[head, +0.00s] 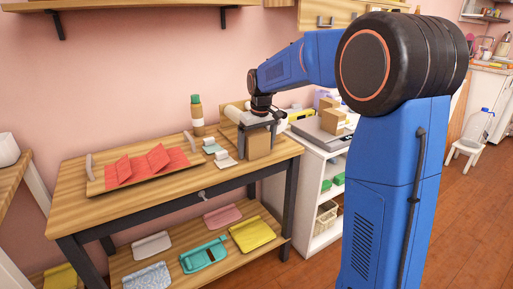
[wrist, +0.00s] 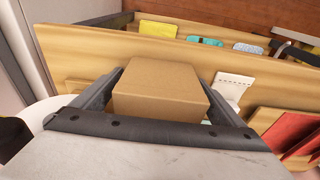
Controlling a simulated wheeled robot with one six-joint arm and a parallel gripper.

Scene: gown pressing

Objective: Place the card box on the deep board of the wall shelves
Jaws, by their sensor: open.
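A plain brown card box (head: 259,146) is at the right end of the wooden workbench. My gripper (head: 257,132) is over it from above, with one finger on each side. In the wrist view the box (wrist: 160,92) lies between the two fingers of my open gripper (wrist: 160,102). I cannot tell whether either finger touches it. A wooden wall shelf board (head: 130,4) on dark brackets shows at the top left of the head view. Its upper face is mostly out of view, and I cannot tell which board is the deep one.
The workbench (head: 75,203) also holds a red folded piece (head: 150,165), a green-capped bottle (head: 196,115) and small pale and teal pieces. Colored items lie on its lower shelf (head: 160,262). A white cabinet (head: 318,165) with more brown boxes (head: 332,115) stands to the right.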

